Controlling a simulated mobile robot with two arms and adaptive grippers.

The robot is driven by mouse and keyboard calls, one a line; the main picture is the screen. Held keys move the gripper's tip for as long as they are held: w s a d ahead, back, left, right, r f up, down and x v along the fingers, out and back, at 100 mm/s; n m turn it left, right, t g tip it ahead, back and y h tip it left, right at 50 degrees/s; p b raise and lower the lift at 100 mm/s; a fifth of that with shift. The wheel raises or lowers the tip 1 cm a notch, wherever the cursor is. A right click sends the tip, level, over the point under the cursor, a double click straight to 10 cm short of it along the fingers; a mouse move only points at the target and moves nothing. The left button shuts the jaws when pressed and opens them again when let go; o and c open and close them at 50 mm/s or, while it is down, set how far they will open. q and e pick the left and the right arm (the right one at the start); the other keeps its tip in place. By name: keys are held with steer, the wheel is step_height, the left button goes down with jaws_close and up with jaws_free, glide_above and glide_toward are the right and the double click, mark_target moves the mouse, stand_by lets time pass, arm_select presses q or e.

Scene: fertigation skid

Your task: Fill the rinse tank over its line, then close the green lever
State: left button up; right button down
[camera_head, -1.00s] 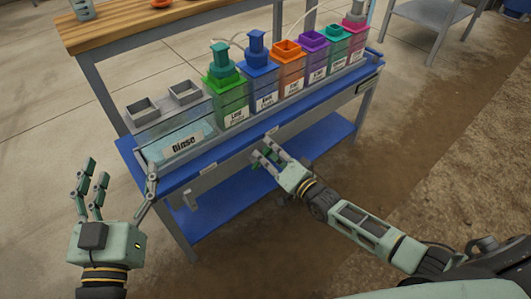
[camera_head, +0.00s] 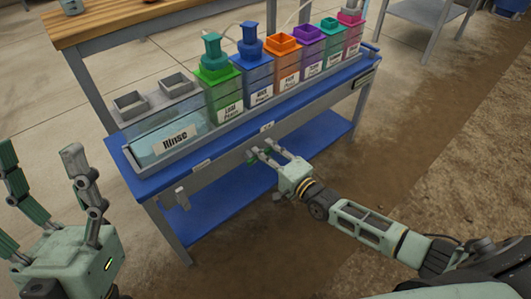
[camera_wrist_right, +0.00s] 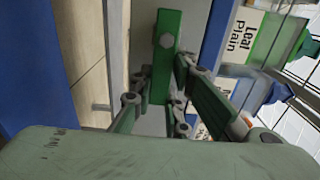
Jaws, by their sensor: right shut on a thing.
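The rinse tank (camera_head: 165,140) stands at the left end of the skid, a clear box with a "Rinse" label and pale blue liquid inside. I cannot make out its line or the exact level. The green lever (camera_head: 252,159) is on the skid's front side, below the blue top, mostly hidden by my right gripper (camera_head: 261,151). In the right wrist view the green lever (camera_wrist_right: 166,60) is a flat bar with a hex bolt, and the gripper (camera_wrist_right: 160,90) is shut on it. My left gripper (camera_head: 40,150) is open and empty at the lower left, apart from the skid.
Several coloured containers, including a green one (camera_head: 221,95) and a blue one (camera_head: 256,75), stand in a row right of the tank. A grey fitting (camera_head: 182,198) hangs from the front left. A wooden table (camera_head: 120,20) is behind. The floor in front is clear.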

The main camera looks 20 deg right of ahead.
steer(key=shift+f, duration=0.1)
stand_by(0.3)
steer(key=c, duration=1.7)
jaws_free()
steer(key=shift+s, duration=0.15)
steer(key=v, duration=1.2)
